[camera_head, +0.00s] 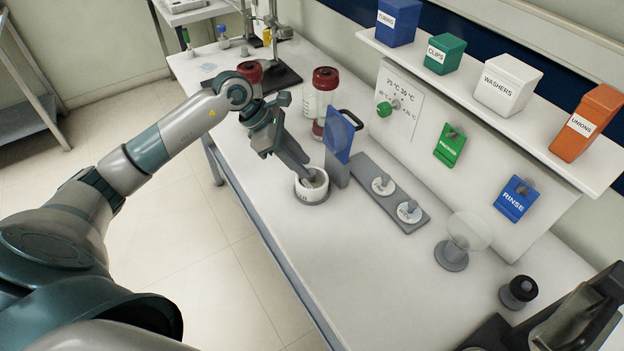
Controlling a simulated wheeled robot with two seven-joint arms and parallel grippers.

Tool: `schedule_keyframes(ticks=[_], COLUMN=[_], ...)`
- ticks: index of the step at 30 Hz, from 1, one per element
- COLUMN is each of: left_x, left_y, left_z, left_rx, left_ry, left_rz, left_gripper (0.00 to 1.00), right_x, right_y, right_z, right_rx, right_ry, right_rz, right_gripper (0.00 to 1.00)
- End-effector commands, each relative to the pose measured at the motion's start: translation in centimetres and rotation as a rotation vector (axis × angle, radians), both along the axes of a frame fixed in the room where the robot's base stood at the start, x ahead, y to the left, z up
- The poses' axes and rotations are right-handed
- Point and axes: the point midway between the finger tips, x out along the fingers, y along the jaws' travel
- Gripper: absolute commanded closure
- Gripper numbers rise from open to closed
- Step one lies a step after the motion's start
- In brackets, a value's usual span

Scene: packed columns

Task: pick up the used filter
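My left gripper (308,179) points down with its grey fingertips at the mouth of a small white cup (311,193) on a round grey base. The fingers look close together and overlap in this view, so I cannot tell whether they hold anything. I cannot make out a used filter for certain; the inside of the cup is partly hidden by the fingertips. A pale translucent disc (468,230) stands upright on a grey round holder to the right.
A blue panel (339,137) with a black handle stands right beside the cup. A red-capped jar (325,90) is behind. A grey rack (366,170) holds two labelled white discs. The front bench strip is clear.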

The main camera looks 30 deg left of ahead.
Motion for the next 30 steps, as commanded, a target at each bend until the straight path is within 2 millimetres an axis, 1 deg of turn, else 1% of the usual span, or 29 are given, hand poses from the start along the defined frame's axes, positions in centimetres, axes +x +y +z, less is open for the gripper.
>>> schedule_keyframes(ticks=[1,4,9,17,24,26,27,28,30], left_x=[0.2,0.5,0.9,0.9,0.9,0.9,0.9,0.9,0.9], left_y=[-0.4,-1.1,-1.7,-1.7,-1.7,-1.7,-1.7,-1.7,-1.7], left_z=[-0.7,-1.9,-2.9,-3.0,-3.0,-3.0,-3.0,-3.0,-3.0], left_rx=[-0.003,-0.003,-0.001,0.000,0.000,0.000,0.000,0.000,0.000], left_ry=[0.002,0.002,0.000,0.000,0.000,0.000,0.000,0.000,0.000], left_rz=[0.000,-0.001,-0.001,0.000,0.000,0.000,0.000,0.000,0.000], left_gripper=[0.72,0.72,0.72,0.72,0.72,0.87,0.96,1.00,1.00], right_x=[0.0,0.0,0.0,0.0,0.0,0.0,0.0,0.0,0.0], right_y=[-0.1,-0.3,-0.3,-0.3,0.2,0.3,0.4,0.4,0.4], right_z=[0.0,-0.2,-0.4,-0.4,-0.4,-0.4,-0.4,-0.4,-0.4], right_rx=[-0.001,-0.003,-0.003,-0.003,0.001,0.003,0.003,0.004,0.004], right_ry=[0.000,-0.001,-0.001,-0.001,-0.001,0.000,0.000,0.000,0.000], right_rz=[0.000,0.000,-0.001,-0.001,-0.003,-0.003,-0.004,-0.004,-0.003], right_gripper=[0.69,0.69,0.69,0.69,0.69,0.69,0.69,0.69,0.69])
